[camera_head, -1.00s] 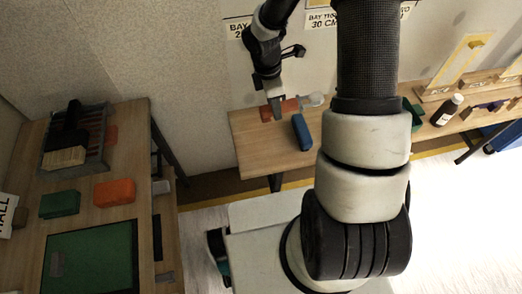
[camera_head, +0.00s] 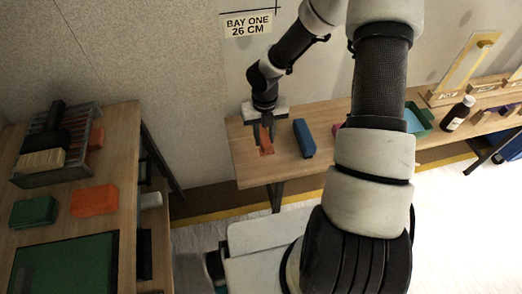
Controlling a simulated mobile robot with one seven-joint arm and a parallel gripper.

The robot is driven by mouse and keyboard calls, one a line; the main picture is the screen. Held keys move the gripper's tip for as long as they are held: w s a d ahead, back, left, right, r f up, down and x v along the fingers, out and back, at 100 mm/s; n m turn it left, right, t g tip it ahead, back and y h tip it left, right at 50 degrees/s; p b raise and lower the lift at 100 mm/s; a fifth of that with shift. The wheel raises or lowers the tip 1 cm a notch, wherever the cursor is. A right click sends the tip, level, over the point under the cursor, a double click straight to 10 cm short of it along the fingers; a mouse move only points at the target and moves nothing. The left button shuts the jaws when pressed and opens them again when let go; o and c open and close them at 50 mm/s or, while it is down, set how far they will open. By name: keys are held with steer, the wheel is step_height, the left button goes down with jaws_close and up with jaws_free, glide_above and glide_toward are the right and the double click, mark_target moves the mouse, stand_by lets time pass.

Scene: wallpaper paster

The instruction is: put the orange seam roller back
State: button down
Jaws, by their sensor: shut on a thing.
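The orange seam roller (camera_head: 267,145) is in the jaws of my gripper (camera_head: 266,133), over the left end of the back bench (camera_head: 240,158). Only an orange part shows between and below the fingers; the rest is hidden by the gripper. My gripper points down and is shut on it. I cannot tell whether its lower end still touches the bench top.
A blue block (camera_head: 304,138) lies just right of the gripper. A green tray (camera_head: 420,122) and a dark bottle (camera_head: 458,113) stand farther right. The left bench holds a slotted rack (camera_head: 82,128), an orange block (camera_head: 94,200), a green block (camera_head: 33,212) and a green mat (camera_head: 65,265).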

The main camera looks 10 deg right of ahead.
mark_target(264, 160)
step_height(264, 160, down, 10)
steer(key=b, duration=0.2)
steer(key=shift+r+b, duration=0.2)
steer(key=shift+b, duration=0.15)
steer(key=shift+f, duration=0.4)
steer(key=c, duration=1.4)
jaws_free()
steer(key=shift+f, duration=0.1)
steer(key=shift+b, duration=0.5)
steer(key=r+p, duration=0.2)
steer(key=r, duration=0.4)
steer(key=r+p, duration=0.2)
steer(key=r, duration=0.4)
steer(key=r+p, duration=0.2)
steer(key=r, duration=0.4)
steer(key=shift+w+d+p, duration=0.1)
steer(key=shift+w+p, duration=0.15)
steer(key=shift+p, duration=0.05)
steer(key=shift+r, duration=0.1)
